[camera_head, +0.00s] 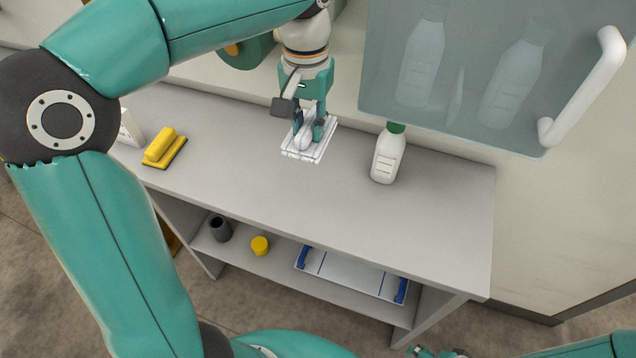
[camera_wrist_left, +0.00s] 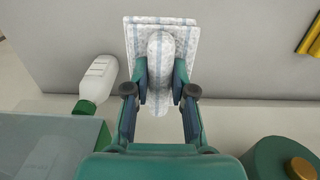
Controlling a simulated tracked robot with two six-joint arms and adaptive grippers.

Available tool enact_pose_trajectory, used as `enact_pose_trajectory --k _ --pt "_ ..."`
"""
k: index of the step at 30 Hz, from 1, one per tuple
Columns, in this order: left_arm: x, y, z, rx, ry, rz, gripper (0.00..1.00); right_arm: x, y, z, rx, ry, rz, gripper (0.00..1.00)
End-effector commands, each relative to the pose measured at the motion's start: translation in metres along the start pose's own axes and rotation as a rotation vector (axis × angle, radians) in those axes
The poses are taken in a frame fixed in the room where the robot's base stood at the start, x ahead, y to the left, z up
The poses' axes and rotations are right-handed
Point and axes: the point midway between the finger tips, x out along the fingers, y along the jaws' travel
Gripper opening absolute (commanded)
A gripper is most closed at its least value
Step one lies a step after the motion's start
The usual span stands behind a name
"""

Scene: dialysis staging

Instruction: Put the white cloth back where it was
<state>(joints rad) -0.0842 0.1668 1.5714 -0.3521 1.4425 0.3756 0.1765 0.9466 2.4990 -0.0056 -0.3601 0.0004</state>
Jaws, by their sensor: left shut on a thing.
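The white cloth (camera_head: 307,151) is a folded stack at the back of the grey counter. In the left wrist view the cloth (camera_wrist_left: 190,38) shows pale blue stripes and a raised roll along its middle. My left gripper (camera_head: 309,133) comes down from above and is shut on this roll; its two fingers also show on either side of it in the left wrist view (camera_wrist_left: 160,92). The flat part of the cloth is at or just above the counter; I cannot tell if it touches. Part of my right gripper (camera_head: 436,352) shows at the bottom edge, mostly cut off.
A white bottle with a green cap (camera_head: 387,154) stands right of the cloth. A yellow block on a dark base (camera_head: 164,148) lies at the left. A glass-fronted cabinet (camera_head: 455,75) hangs above. The shelf below holds a grey cup (camera_head: 220,229), yellow jar (camera_head: 260,245) and blue-ended tray (camera_head: 352,274).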

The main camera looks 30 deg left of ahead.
Motion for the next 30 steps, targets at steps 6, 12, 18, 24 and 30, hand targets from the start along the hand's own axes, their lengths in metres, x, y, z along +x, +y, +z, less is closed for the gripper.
enact_pose_trajectory --k 6,12,18,24,30 --pt "0.058 0.001 0.0 0.004 -0.008 -0.003 0.0 0.003 0.001 0.0 0.0 -0.001 0.0 0.77" --pt "0.109 0.002 0.0 0.004 -0.008 -0.002 0.0 0.002 0.001 0.0 0.0 0.0 0.0 0.77" --pt "0.135 0.002 -0.001 0.005 -0.003 -0.001 0.0 0.002 0.001 0.0 0.0 0.0 0.0 0.77" --pt "0.151 0.002 -0.001 0.005 -0.005 -0.001 0.0 0.001 0.001 0.0 0.0 0.0 0.0 0.77" --pt "0.177 0.002 -0.001 0.005 -0.004 -0.001 0.0 0.0 0.0 0.0 0.0 0.0 0.0 0.77"
